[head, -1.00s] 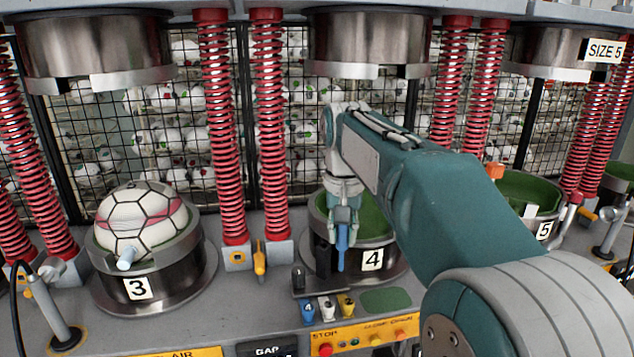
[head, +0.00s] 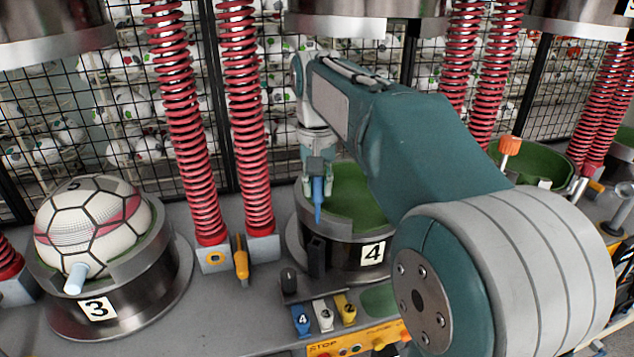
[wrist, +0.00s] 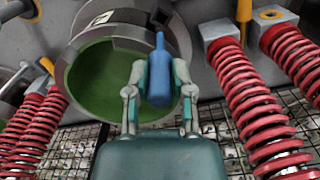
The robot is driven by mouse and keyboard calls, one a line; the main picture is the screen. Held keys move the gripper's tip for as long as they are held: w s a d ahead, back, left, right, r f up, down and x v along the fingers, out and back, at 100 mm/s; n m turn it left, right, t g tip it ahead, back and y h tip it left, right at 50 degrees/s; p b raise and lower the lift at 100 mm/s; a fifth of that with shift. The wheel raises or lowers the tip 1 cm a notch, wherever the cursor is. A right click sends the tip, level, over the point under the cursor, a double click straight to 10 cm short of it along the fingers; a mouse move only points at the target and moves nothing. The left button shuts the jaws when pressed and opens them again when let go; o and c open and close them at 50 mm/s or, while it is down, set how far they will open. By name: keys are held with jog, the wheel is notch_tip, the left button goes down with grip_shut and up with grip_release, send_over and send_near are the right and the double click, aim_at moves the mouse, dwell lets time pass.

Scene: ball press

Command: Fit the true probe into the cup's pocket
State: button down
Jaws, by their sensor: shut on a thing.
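My gripper (head: 313,184) is shut on a blue probe (head: 318,198), which hangs nearly upright with its narrow tip down. The probe's tip is above the front-left rim of cup 4 (head: 345,250), apart from the dark upright block (head: 317,257) on the cup's front. In the wrist view, my gripper (wrist: 157,85) holds the blue probe (wrist: 158,68) between its fingers, over the edge of the green-lined cup (wrist: 72,52). I cannot clearly make out the pocket opening.
Cup 3 (head: 160,300) at left holds a ball (head: 92,222) with a pale blue probe (head: 76,278). Red springs (head: 243,130) stand behind. A yellow-handled tool (head: 241,262) stands between the cups. Blue (head: 301,321), white (head: 323,316) and yellow (head: 345,309) tags lie in front.

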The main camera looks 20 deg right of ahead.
aim_at(316, 218)
jog(key=shift+a+f, duration=0.25)
jog(key=shift+f, duration=1.05)
jog(key=shift+d+f, duration=0.1)
jog(key=shift+f, duration=0.55)
jog(key=shift+s+f, duration=0.1)
jog(key=shift+f, duration=0.05)
jog(key=shift+f, duration=0.65)
jog(key=shift+f, duration=0.1)
jog(key=shift+f, duration=0.65)
jog(key=shift+f, duration=0.15)
jog(key=shift+f, duration=0.65)
